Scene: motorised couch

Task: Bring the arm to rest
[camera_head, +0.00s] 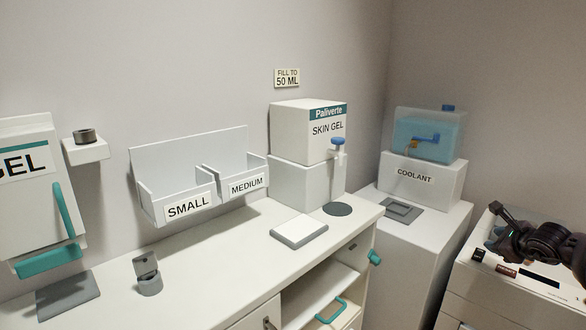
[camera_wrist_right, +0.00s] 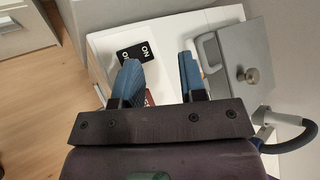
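My right arm comes in from the right edge in the camera_head view. Its dark gripper (camera_head: 494,226) is over the white unit (camera_head: 515,262) at the far right. In the right wrist view, the two blue fingers of the right gripper (camera_wrist_right: 158,64) stand apart with a clear gap between them, and nothing is held. My left gripper and left arm are not in view.
The coolant box (camera_head: 422,178) with a blue tank (camera_head: 428,134) stands left of my right arm. The white counter (camera_head: 215,262) holds a skin gel box (camera_head: 309,133).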

